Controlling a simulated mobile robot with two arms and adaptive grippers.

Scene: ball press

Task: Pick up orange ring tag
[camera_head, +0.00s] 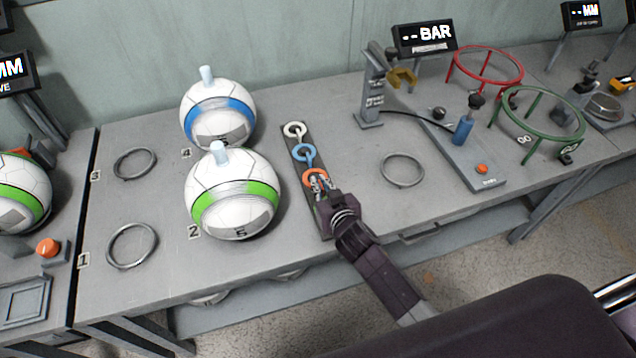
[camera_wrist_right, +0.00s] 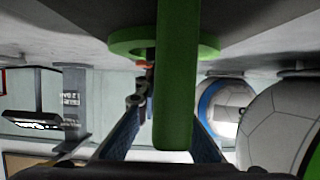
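The orange ring tag (camera_head: 315,177) is on a dark strip (camera_head: 287,139) on the table, in line with a blue ring tag (camera_head: 303,152) and a white ring tag (camera_head: 294,130). My right gripper (camera_head: 321,183) is at the orange tag's near side, its fingertips apart and overlapping it in the head view. I cannot tell whether they touch it. In the right wrist view, a green ring tag (camera_wrist_right: 178,100) fills the middle, close to the camera, and hides part of the fingers. Only a small orange patch (camera_wrist_right: 150,76) shows behind it. My left gripper is out of view.
A green-striped ball (camera_head: 234,203) and a blue-striped ball (camera_head: 218,115) stand left of the strip. An empty metal ring (camera_head: 402,170) lies to the right. A pump station (camera_head: 465,150) with a BAR display (camera_head: 424,37) stands further right. Table space beside the strip is clear.

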